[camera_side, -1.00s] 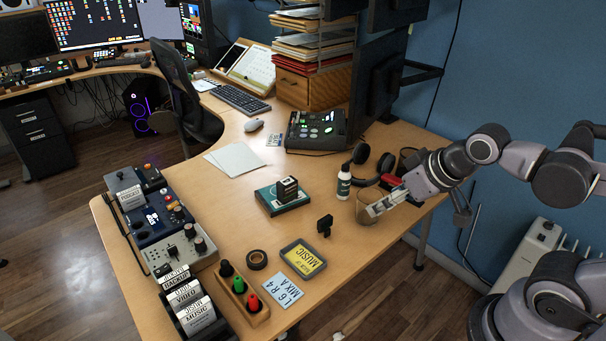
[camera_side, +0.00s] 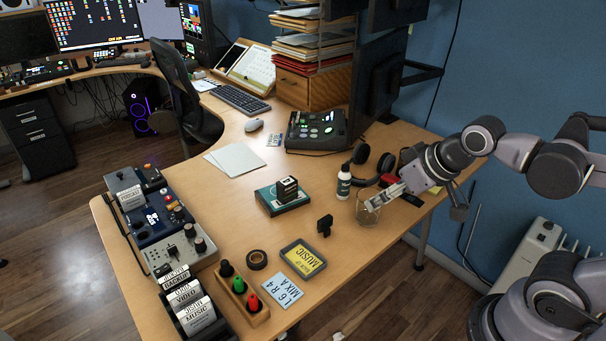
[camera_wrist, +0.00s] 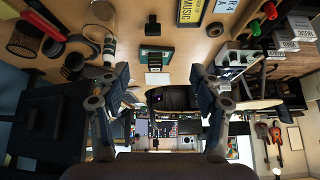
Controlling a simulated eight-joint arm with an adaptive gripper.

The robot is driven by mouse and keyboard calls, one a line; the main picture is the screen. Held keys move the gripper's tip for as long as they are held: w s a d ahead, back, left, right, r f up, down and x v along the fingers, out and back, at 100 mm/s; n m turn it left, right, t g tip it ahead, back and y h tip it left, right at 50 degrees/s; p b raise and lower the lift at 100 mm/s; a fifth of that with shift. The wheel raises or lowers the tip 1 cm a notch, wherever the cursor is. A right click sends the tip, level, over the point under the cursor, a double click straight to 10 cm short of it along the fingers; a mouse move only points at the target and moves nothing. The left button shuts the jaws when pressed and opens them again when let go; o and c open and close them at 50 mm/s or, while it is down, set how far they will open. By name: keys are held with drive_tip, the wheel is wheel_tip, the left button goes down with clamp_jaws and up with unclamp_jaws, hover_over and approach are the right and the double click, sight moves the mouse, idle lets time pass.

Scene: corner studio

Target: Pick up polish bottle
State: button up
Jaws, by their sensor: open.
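Black headphones (camera_side: 370,168) lie close behind the bottle. A teal box with a small dark block on it (camera_side: 268,203) and a small black stand (camera_side: 325,225) are to the left. Bare desk lies between the box and the bottle. Monitors (camera_side: 378,88) rise behind.

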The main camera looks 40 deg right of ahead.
drive_tip(key=w+d+r+m+g, duration=0.1)
drive_tip(key=w+d+r+m, duration=0.1)
drive_tip(key=w, duration=0.2)
drive_tip(key=w+d+r+m+g, duration=0.1)
drive_tip(key=w+d+r+m, duration=0.15)
drive_tip(key=w, duration=0.25)
drive_tip(key=m+g, duration=0.5)
drive_tip(key=m, duration=0.7)
hover_over(345, 170)
drive_tip(key=f, duration=1.3)
drive_tip(key=shift+w+d, duration=0.2)
drive_tip(key=shift+w, duration=0.15)
drive_tip(key=shift+w+d+f, duration=0.1)
drive_tip(key=shift+d+f, duration=0.05)
drive_tip(key=shift+f, duration=0.4)
drive_tip(key=shift+d+f, duration=0.1)
drive_tip(key=shift+f, duration=5)
drive_tip(key=c, duration=1.3)
